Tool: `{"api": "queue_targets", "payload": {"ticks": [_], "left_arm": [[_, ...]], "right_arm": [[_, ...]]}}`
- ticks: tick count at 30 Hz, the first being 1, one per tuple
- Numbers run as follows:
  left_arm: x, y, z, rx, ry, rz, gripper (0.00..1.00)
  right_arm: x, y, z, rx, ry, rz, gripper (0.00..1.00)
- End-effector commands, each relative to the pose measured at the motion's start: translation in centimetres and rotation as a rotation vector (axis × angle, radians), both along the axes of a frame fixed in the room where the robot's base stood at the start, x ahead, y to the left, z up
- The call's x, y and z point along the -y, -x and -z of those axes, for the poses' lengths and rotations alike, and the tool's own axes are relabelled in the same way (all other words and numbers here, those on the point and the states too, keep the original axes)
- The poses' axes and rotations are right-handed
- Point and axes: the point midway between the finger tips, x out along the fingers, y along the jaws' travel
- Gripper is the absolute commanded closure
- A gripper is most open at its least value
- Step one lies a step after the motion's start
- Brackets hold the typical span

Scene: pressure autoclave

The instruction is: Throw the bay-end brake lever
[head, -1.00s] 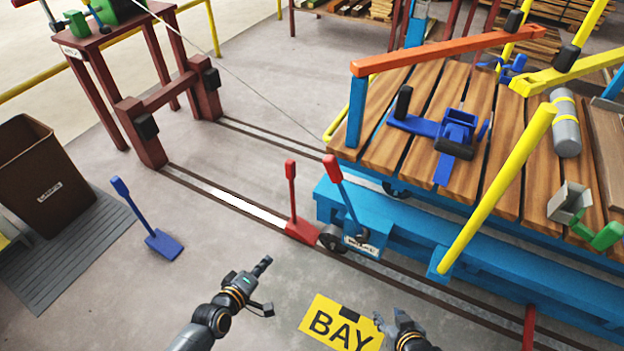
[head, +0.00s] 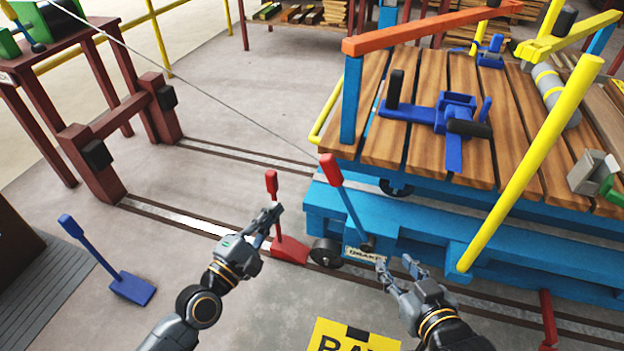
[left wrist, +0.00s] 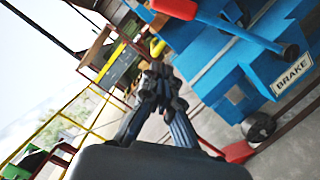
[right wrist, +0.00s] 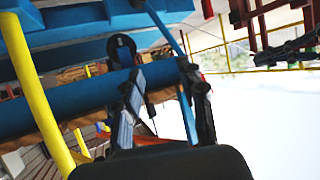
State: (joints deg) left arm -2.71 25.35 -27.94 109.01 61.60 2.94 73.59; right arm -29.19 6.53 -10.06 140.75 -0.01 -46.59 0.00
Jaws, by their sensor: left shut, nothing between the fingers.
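The brake lever (head: 347,205) has a blue shaft and a red grip. It leans up and left from a pivot beside the BRAKE label (head: 364,255) on the blue cart's near end. In the left wrist view the lever (left wrist: 235,30) crosses the top right, apart from the fingers. My left gripper (head: 272,214) is shut and empty, left of the lever, overlapping the red wheel chock's upright handle in the head view; contact there cannot be told. My right gripper (head: 396,262) is open and empty, below and right of the lever's pivot. Its spread fingers show in the right wrist view (right wrist: 162,85).
The red chock (head: 289,250) sits on the rail by the cart wheel (head: 325,252). A blue chock (head: 132,288) stands on the floor at left. A yellow post (head: 525,165) slants up from the cart's right side. A yellow BAY sign (head: 352,338) lies in front.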

Motion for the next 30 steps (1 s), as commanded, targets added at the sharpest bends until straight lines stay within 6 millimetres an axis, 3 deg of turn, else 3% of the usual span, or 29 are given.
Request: {"api": "queue_targets", "payload": {"ticks": [8,14,20,30], "left_arm": [[1.0,-1.7,-0.2,0.002,0.001,-0.002,1.0],[3.1,-5.3,-0.7,0.003,0.002,-0.003,1.0],[5.4,-9.0,-1.1,0.003,0.001,-0.001,1.0],[8.1,-7.6,-2.5,-0.001,-0.001,-0.001,1.0]], "right_arm": [[0.0,0.0,0.0,0.0,0.0,0.0,0.6],[-0.2,-0.3,-0.3,0.026,-0.006,-0.002,0.6],[-0.7,-1.4,-2.2,0.141,-0.034,-0.01,0.6],[0.7,1.5,1.9,-0.125,0.029,0.009,0.6]]}}
